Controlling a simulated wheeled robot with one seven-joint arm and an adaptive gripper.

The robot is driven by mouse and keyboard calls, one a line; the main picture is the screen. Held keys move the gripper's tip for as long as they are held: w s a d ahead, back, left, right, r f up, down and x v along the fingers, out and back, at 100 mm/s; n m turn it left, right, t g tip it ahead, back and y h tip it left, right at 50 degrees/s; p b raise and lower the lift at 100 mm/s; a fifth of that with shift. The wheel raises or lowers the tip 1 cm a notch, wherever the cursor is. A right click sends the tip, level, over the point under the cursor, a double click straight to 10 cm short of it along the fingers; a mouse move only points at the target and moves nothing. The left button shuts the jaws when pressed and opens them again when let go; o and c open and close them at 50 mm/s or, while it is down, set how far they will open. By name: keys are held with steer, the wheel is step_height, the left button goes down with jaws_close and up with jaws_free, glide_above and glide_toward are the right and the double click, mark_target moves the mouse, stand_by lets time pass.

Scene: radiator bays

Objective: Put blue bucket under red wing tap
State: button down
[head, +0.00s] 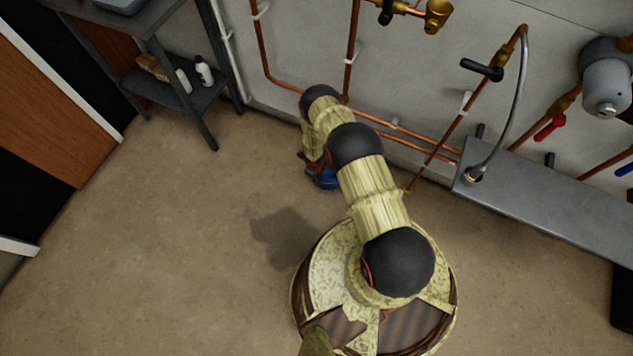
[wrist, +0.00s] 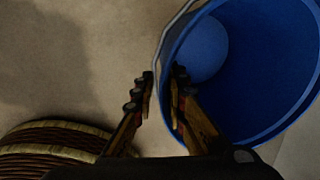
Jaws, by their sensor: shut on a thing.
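The blue bucket (wrist: 245,60) fills the upper right of the wrist view, its open mouth toward the camera and a pale wire handle along its left rim. My gripper (wrist: 163,88) is shut on the bucket's left rim, one finger outside and one inside. In the head view only a small part of the bucket (head: 323,179) shows, below my arm; the rest is hidden. I cannot tell whether it touches the floor. A red-handled tap (head: 548,128) is on the copper pipe at the right wall, above the grey ledge. It is well right of the bucket.
A grey ledge (head: 560,205) runs along the right wall, with a grey hose (head: 517,95) ending at it. Other taps have black handles (head: 481,69) and a blue handle (head: 624,170). Copper pipes run low behind my arm. A dark shelf (head: 185,100) stands back left. The left floor is clear.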

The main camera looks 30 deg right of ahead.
steer(key=shift+w+a+f+b, duration=0.15)
steer(key=shift+f+b, duration=0.35)
steer(key=shift+f, duration=0.4)
steer(key=shift+w+d+f+b, duration=0.15)
steer(key=shift+f+b, duration=0.35)
steer(key=shift+f, duration=0.4)
steer(key=shift+a+f, duration=0.1)
steer(key=shift+f, duration=0.05)
steer(key=c, duration=1.8)
jaws_free()
